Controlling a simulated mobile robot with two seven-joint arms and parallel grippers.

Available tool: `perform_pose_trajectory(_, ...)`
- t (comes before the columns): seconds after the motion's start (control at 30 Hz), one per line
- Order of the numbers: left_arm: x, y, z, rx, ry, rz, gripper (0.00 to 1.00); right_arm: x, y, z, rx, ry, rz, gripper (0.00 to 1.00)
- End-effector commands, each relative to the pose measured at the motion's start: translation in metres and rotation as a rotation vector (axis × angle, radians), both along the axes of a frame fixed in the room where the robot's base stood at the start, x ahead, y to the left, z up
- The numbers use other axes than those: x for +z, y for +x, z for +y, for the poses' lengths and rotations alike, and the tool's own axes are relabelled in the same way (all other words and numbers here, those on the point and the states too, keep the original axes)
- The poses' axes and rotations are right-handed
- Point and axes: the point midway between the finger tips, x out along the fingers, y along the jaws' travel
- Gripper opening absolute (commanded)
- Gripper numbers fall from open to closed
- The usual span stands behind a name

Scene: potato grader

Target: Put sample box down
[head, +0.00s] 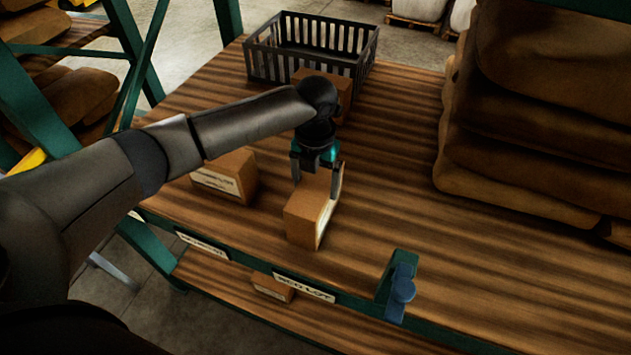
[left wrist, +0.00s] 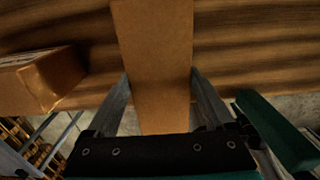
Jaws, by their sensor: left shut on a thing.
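The sample box (head: 305,215), a brown cardboard box with a white label on its right side, is at the middle of the wooden shelf, near the front edge. My left gripper (head: 316,176) is shut on it from above, one finger on each side. In the left wrist view the box (left wrist: 155,65) stands between the two fingers (left wrist: 160,103). The box is on or just above the boards; I cannot tell whether it touches. The right gripper is not in view.
Another labelled box (head: 226,176) stands to the left, and one (head: 345,88) is partly hidden behind my arm. A black slatted crate (head: 310,45) is at the back. Brown sacks (head: 540,120) are stacked at right. A blue clamp-like thing (head: 399,287) sits at the front edge. Boards right of the box are clear.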

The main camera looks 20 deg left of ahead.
Motion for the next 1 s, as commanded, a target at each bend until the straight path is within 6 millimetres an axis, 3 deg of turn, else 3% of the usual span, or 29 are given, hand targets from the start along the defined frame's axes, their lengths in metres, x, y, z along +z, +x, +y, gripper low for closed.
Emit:
perform_pose_trajectory(0.07, -0.001, 0.001, 0.0, 0.0, -0.001, -0.003, 0.0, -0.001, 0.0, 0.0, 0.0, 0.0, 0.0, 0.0)
perform_pose_trajectory(0.1, -0.002, 0.0, 0.0, -0.001, 0.001, 0.001, 0.92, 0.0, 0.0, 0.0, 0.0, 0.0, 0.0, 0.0)
perform_pose_trajectory(0.17, -0.002, 0.0, 0.0, -0.001, 0.001, 0.001, 0.98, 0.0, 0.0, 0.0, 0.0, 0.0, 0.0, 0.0)
perform_pose_trajectory(0.43, -0.001, 0.0, 0.0, 0.0, 0.0, 0.001, 1.0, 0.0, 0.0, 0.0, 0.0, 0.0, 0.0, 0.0)
perform_pose_trajectory(0.57, 0.011, 0.001, 0.0, 0.0, -0.001, -0.002, 1.0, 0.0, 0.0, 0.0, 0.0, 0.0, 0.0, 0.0)
perform_pose_trajectory(1.0, 0.099, 0.001, 0.0, -0.001, 0.0, -0.003, 1.0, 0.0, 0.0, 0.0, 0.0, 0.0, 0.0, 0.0)
